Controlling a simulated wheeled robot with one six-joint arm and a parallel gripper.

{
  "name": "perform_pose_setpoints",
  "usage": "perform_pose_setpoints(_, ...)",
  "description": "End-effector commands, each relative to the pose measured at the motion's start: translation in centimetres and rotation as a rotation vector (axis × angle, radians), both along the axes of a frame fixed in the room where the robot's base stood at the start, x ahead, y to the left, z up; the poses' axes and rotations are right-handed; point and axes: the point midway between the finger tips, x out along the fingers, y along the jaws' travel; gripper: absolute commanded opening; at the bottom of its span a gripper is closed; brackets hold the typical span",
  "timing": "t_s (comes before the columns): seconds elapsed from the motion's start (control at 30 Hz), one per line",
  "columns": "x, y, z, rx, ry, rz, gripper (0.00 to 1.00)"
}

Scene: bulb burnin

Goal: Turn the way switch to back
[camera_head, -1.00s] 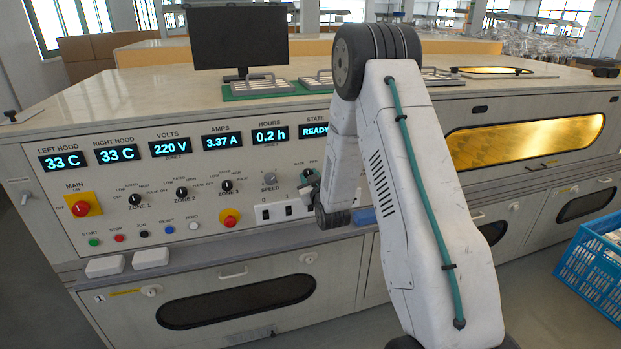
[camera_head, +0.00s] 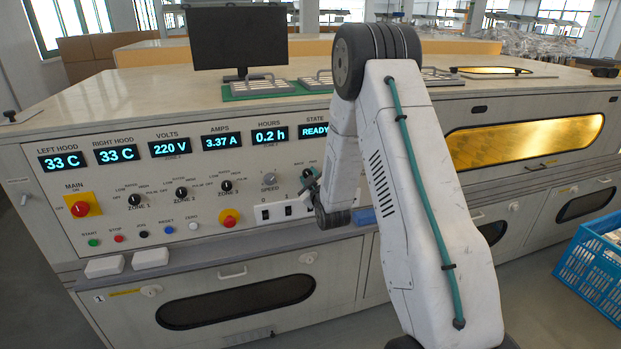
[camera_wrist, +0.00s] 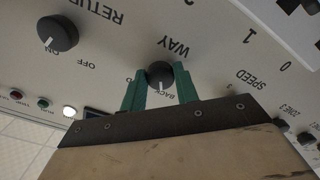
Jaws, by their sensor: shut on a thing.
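The way switch (camera_wrist: 160,73) is a round black knob on the pale panel, below the word WAY in the wrist view. My gripper (camera_wrist: 160,83) has its two green fingers on either side of the knob and is shut on it. The lettering BACK shows upside down just below the knob, between the fingers. A pale pointer mark on the knob seems to face down in the picture, toward BACK. In the head view, my gripper (camera_head: 312,184) is at the panel right of the speed knob, and my arm hides much of that area.
The return knob (camera_wrist: 57,33) sits left of the way switch in the wrist view. A red button (camera_wrist: 43,103), a green button and a lit white lamp (camera_wrist: 69,111) lie below it. In the head view, a blue crate (camera_head: 592,258) stands at the right.

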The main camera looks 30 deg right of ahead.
Motion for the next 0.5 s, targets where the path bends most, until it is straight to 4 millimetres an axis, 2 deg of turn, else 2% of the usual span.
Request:
perform_pose_setpoints(0.17,-0.08,-0.04,-0.09,0.001,0.002,-0.002,0.07)
perform_pose_setpoints(0.2,-0.08,-0.04,-0.09,0.001,0.002,-0.002,0.33)
perform_pose_setpoints(0.27,-0.08,-0.03,-0.1,0.001,0.002,-0.002,0.5)
perform_pose_setpoints(0.3,-0.07,-0.03,-0.09,0.002,0.002,-0.001,0.52)
perform_pose_setpoints(0.5,-0.03,0.01,-0.04,0.001,0.001,0.0,0.52)
